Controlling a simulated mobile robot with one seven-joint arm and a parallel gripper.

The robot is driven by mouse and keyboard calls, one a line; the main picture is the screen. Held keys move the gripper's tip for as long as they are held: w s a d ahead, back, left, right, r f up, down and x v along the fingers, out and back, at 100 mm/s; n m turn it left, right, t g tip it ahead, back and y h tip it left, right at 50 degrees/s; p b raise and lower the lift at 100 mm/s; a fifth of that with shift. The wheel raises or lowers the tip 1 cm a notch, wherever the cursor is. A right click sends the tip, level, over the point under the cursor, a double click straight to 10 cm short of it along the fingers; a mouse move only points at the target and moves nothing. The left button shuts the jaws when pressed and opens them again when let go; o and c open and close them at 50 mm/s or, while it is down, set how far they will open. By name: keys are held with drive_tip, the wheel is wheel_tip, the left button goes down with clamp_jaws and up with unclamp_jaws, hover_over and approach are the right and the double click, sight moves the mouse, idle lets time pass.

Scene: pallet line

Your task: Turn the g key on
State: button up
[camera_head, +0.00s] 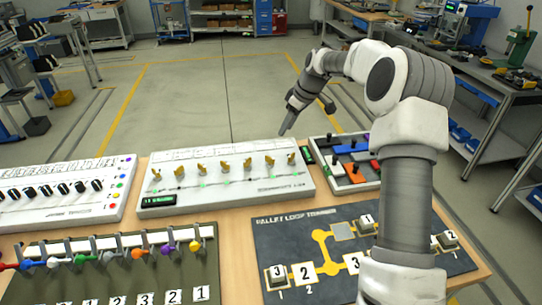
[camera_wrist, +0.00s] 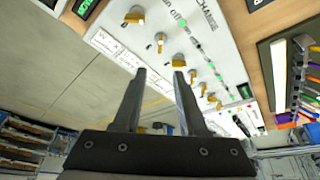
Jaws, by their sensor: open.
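The white key panel (camera_head: 225,187) lies on the table with a row of several gold keys, the rightmost key (camera_head: 291,158) being closest to my gripper. Green lights run below the keys. Key letters are too small to read, so I cannot tell which is the g key. My gripper (camera_head: 287,130) is open and empty just beyond the panel's far right edge. In the wrist view my gripper (camera_wrist: 160,72) shows two separated fingers with nothing between them. The panel also shows there (camera_wrist: 207,40), with the nearest end key (camera_wrist: 134,15) at the upper left.
A panel with black knobs (camera_head: 60,208) lies left, and a box with coloured blocks (camera_head: 341,185) lies right. A dark board with numbered tiles (camera_head: 290,235) and a rack of coloured handles (camera_head: 110,285) lie in front. Open floor is behind the table.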

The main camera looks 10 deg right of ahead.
sight(271, 158)
drive_tip(key=x, duration=1.5)
drive_tip(key=shift+a+f+p, duration=0.1)
drive_tip(key=shift+f+p, duration=0.3)
clamp_jaws()
